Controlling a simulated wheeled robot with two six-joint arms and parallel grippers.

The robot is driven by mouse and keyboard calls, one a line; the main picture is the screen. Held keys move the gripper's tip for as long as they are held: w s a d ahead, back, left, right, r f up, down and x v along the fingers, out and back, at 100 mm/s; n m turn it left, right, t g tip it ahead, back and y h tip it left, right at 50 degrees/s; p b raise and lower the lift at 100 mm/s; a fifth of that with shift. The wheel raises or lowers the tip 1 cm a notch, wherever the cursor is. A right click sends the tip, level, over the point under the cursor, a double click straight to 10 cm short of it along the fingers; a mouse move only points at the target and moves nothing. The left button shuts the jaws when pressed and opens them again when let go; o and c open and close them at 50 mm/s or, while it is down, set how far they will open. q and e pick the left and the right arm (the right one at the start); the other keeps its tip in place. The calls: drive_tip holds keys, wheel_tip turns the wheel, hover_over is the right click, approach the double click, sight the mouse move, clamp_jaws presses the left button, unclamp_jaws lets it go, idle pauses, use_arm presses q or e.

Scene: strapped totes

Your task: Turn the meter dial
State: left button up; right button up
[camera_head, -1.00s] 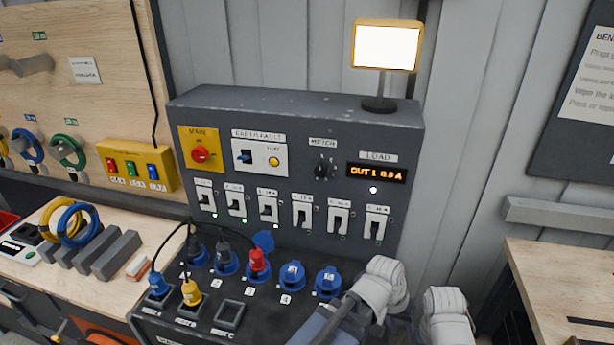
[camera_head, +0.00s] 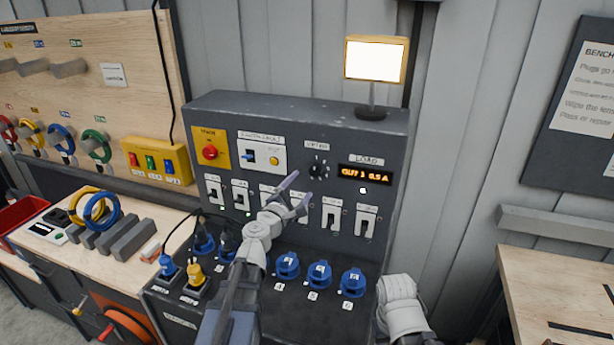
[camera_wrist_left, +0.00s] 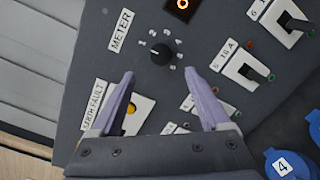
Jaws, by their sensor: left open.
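The meter dial (camera_head: 317,171) is a small black knob on the upper part of the grey panel, under the METER label and left of the orange load display (camera_head: 365,174). In the left wrist view the dial (camera_wrist_left: 161,54) shows just beyond and between the fingertips, ringed by small white marks. My left gripper (camera_head: 297,193) is open and empty, in front of the panel a little below and left of the dial, apart from it. Its purple fingers also show in the left wrist view (camera_wrist_left: 166,85). My right arm's white part is at the lower right; its jaws are not in view.
A red main switch (camera_head: 210,152) and the earth fault unit (camera_head: 262,154) are left of the dial. A row of breaker switches (camera_head: 331,216) lies below, partly hidden by my arm. Blue sockets (camera_head: 319,274) and plugged cables cover the lower ledge. A lit lamp (camera_head: 375,60) stands on top.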

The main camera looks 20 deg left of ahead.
sight(314, 172)
use_arm(q)
drive_tip(key=w, duration=0.2)
drive_tip(key=w+d, duration=0.1)
drive_tip(key=w, duration=0.4)
drive_tip(key=shift+w+d, duration=0.15)
drive_tip(key=shift+w, duration=0.25)
drive_tip(key=shift+s, duration=0.1)
clamp_jaws()
